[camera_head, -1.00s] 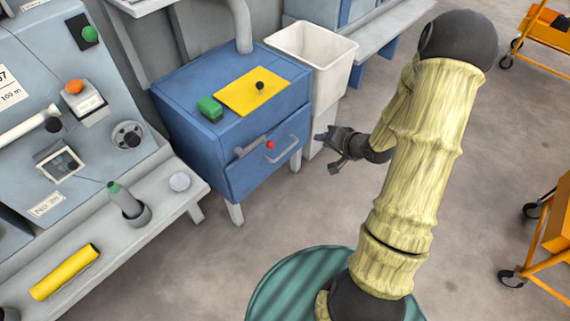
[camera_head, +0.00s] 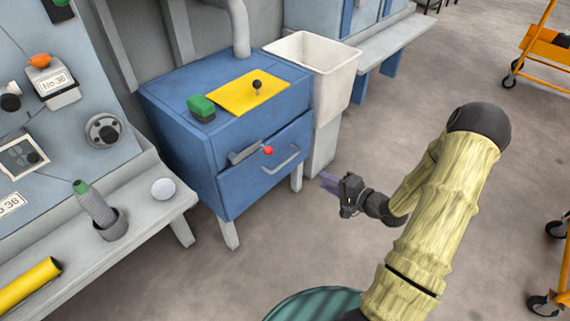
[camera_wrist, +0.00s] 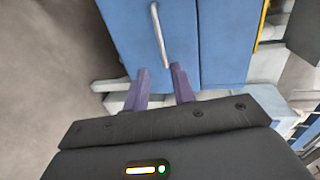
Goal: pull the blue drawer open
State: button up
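The blue drawer (camera_head: 250,179) is in the front of a blue cabinet and looks shut in the head view. Its pale bar handle (camera_head: 282,160) is on the front, and it also shows upright in the wrist view (camera_wrist: 159,36). My gripper (camera_head: 328,181) is to the right of the drawer front and a little lower in the head view, apart from the handle. In the wrist view its two purple fingers (camera_wrist: 160,79) are spread with nothing between them. The handle's near end lies just beyond the fingertips in that picture, without visible contact.
A red knob (camera_head: 268,150) and a grey lever-like part sit above the handle. A green block (camera_head: 201,107) and yellow plate (camera_head: 246,92) are on the cabinet top. A white bin (camera_head: 333,75) stands behind it. A grey bench (camera_head: 140,220) is at left. Floor around my gripper is clear.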

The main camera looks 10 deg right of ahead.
aim_at(285, 161)
jog(key=b+x, duration=0.9)
jog(key=x, duration=0.8)
jog(key=shift+f, duration=0.15)
jog(key=shift+w+a, duration=0.1)
jog(key=shift+w, duration=0.05)
grip_shut()
